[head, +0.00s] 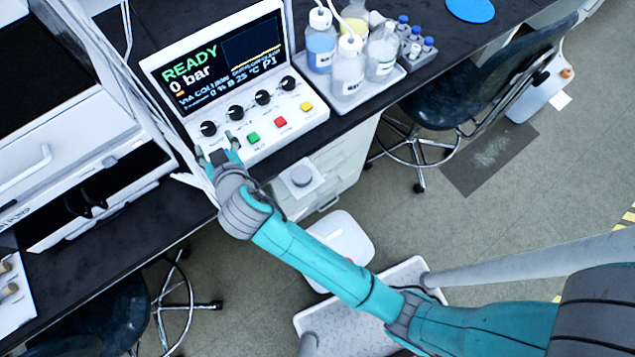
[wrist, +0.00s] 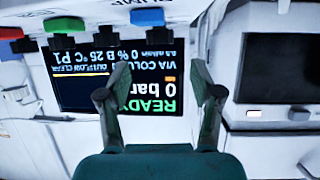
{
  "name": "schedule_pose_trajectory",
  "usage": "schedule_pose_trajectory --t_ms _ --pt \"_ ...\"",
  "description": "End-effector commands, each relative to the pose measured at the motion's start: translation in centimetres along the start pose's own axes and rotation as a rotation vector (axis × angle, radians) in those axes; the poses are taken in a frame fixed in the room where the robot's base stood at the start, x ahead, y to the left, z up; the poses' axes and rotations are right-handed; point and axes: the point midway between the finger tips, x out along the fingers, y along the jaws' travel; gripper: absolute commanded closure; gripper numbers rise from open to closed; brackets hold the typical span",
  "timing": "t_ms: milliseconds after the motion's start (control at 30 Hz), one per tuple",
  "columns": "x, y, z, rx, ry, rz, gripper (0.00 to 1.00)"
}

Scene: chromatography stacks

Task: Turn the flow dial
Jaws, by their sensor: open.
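A white control panel (head: 270,128) stands on the dark bench below a lit screen (head: 220,62) that reads READY and 0 bar. It bears a row of black dials, from the leftmost (head: 208,128) to the rightmost (head: 288,83). Their labels are too small to read, so I cannot tell which is the flow dial. My gripper (head: 217,148) is open and empty at the panel's front left, close to the leftmost dial; contact cannot be told.
Green (head: 253,138), red (head: 281,122) and yellow (head: 307,107) buttons lie in front of the dials. Bottles in a tray (head: 346,100) stand to the right. Tubing and a white cabinet (head: 60,125) are close on the left.

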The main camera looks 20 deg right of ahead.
Motion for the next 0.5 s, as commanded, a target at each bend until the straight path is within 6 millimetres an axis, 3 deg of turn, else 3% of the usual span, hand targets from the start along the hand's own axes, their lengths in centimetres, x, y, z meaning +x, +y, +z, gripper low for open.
schedule_pose_trajectory --t_ms 167,500 --pt "-3.2 -0.1 0.1 0.0 -0.001 -0.003 0.35" --pt "-4.9 3.9 4.3 -0.038 -0.009 -0.024 0.35"
